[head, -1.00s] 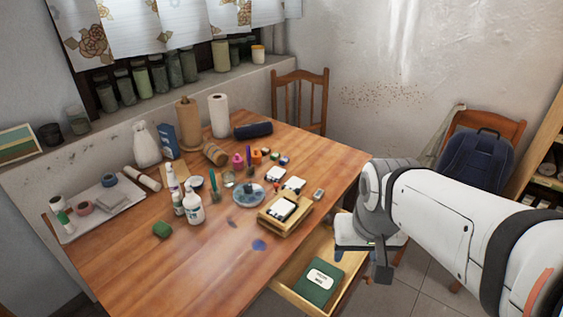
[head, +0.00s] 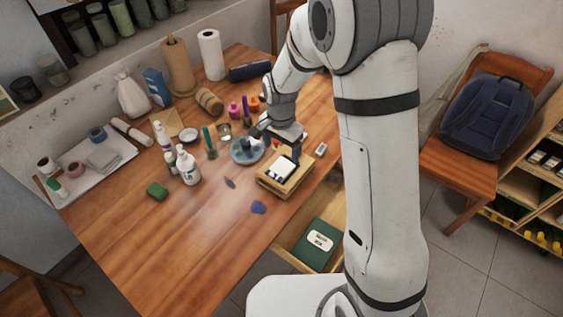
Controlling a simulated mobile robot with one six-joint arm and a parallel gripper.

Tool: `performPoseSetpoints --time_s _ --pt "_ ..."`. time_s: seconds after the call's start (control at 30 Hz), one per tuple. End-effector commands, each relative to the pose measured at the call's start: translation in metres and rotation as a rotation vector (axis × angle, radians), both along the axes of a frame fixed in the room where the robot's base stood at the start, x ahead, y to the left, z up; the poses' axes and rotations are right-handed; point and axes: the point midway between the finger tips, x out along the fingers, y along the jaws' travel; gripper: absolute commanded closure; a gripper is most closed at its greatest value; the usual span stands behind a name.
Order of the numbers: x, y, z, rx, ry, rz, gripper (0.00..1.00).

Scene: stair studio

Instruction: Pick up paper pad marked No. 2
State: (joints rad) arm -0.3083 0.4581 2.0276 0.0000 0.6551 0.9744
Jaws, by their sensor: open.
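A white paper pad with a dark edge (head: 282,168) lies on a low wooden box (head: 268,187) near the table's right edge. Any number on it is too small to read. My gripper (head: 275,147) is open, pointing down over the table just behind and above this pad. One finger appears close to the pad's upper right corner; I cannot tell whether it touches. The other finger is near the blue round dish (head: 240,155). The other white pads seen earlier behind the box are now hidden by my gripper and arm.
An open drawer with a green book (head: 316,244) juts out below the table's right side. Bottles (head: 188,168), a brush and small pots stand left of the dish. The front of the table (head: 170,235) is mostly clear.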

Motion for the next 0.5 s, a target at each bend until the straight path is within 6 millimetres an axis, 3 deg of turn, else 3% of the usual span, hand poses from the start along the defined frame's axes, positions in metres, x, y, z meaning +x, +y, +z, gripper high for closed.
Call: performPoseSetpoints --time_s 0.1,0.33,0.5 --pt "0.000 -0.001 -0.018 -0.001 0.002 -0.002 0.22" --pt "-0.001 -0.002 -0.038 0.000 0.001 -0.001 0.22" --pt "-0.002 -0.003 -0.065 -0.001 0.002 0.000 0.22"
